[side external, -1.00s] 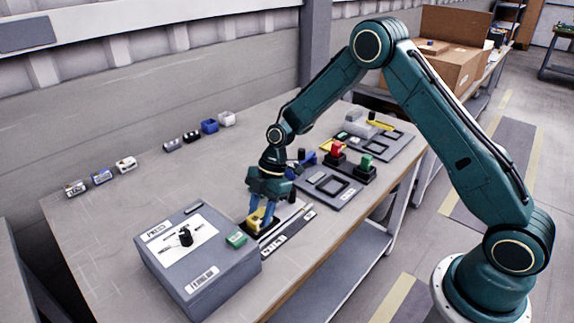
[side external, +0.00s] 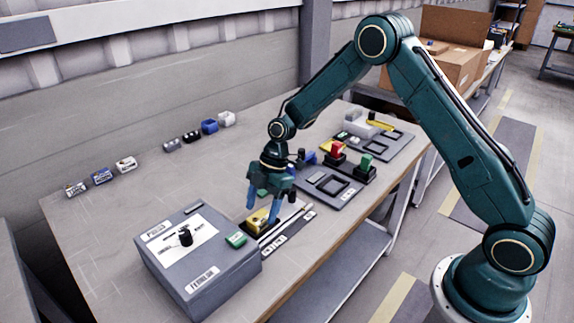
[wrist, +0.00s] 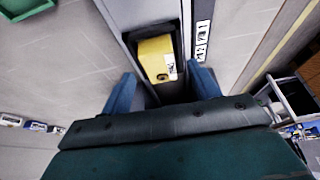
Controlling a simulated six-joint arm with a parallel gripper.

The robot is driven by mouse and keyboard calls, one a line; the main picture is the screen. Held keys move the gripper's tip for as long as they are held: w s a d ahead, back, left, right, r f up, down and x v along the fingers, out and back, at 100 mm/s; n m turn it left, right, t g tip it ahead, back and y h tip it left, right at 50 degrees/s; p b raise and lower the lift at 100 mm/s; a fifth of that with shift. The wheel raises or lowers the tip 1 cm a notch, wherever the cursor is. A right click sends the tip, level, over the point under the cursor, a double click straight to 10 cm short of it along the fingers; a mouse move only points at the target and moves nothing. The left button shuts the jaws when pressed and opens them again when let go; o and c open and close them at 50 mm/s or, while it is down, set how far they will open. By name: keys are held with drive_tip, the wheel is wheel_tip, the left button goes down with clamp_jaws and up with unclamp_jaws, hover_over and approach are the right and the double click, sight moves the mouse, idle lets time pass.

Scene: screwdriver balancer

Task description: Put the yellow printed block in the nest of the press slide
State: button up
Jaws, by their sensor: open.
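The yellow printed block (side external: 257,218) sits in the dark nest of the press slide (side external: 271,233), beside the grey press box (side external: 198,262). In the wrist view the yellow block (wrist: 157,59) lies between dark side walls of the slide, with a small printed label at its edge. My gripper (side external: 260,213) is open just above the block, with its blue fingers apart on either side. In the wrist view my gripper's fingers (wrist: 160,92) stand clear of the block. Whether the block is fully seated I cannot tell.
Red (side external: 337,150) and green (side external: 366,163) buttons and a grey fixture plate (side external: 329,186) stand behind. Several small printed blocks line the wall side. The left middle of the table is clear.

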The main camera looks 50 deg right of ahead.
drive_tip(key=v, duration=1.2)
drive_tip(key=shift+r, duration=0.2)
drive_tip(key=shift+d, duration=0.1)
drive_tip(key=shift+r, duration=0.15)
wheel_tip(320, 180, up, 5)
drive_tip(key=shift+f, duration=0.15)
idle(0.9)
